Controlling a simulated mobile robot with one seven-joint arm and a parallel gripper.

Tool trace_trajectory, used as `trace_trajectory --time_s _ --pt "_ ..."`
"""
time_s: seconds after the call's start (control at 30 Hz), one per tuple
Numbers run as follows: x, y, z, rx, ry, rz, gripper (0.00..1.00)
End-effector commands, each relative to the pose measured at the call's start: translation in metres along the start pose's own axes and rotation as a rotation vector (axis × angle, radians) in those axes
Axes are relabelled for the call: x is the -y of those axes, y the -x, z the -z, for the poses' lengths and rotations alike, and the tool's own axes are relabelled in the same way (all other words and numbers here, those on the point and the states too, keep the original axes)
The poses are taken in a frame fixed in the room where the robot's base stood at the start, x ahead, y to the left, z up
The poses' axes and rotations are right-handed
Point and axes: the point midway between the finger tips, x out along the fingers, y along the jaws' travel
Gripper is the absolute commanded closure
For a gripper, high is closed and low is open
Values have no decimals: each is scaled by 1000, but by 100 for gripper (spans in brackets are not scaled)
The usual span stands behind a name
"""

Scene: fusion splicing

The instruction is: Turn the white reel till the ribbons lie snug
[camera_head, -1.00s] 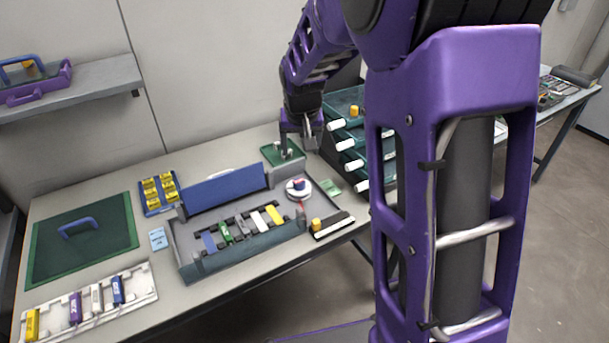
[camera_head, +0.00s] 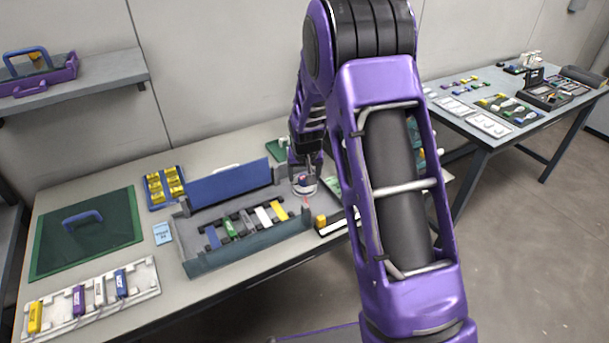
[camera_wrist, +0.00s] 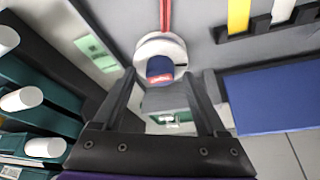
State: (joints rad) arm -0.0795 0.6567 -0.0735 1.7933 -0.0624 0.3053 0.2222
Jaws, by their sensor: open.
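The white reel (camera_head: 303,191) stands at the right end of the grey tray (camera_head: 186,247); it also shows in the wrist view (camera_wrist: 147,46). A blue and red knob (camera_wrist: 160,69) is on its middle. A red ribbon (camera_wrist: 165,14) runs straight from the reel's far edge in the wrist view. My gripper (camera_head: 305,174) is open above the reel, fingers pointing down. In the wrist view my gripper (camera_wrist: 170,74) has one finger on each side of the knob, with gaps showing. Whether the fingertips are level with the knob I cannot tell.
A raised blue panel (camera_head: 228,184) stands along the tray's back. Coloured pieces, including a yellow one (camera_head: 279,211), lie in the tray. Teal drawers with white handles (camera_wrist: 40,148) are close by my gripper.

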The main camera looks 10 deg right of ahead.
Motion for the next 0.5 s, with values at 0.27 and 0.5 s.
trace_trajectory --time_s 0.27,0.5 --pt "0 -1 0 0 0 0 28" --pt "0 -1 0 0 0 0 71"
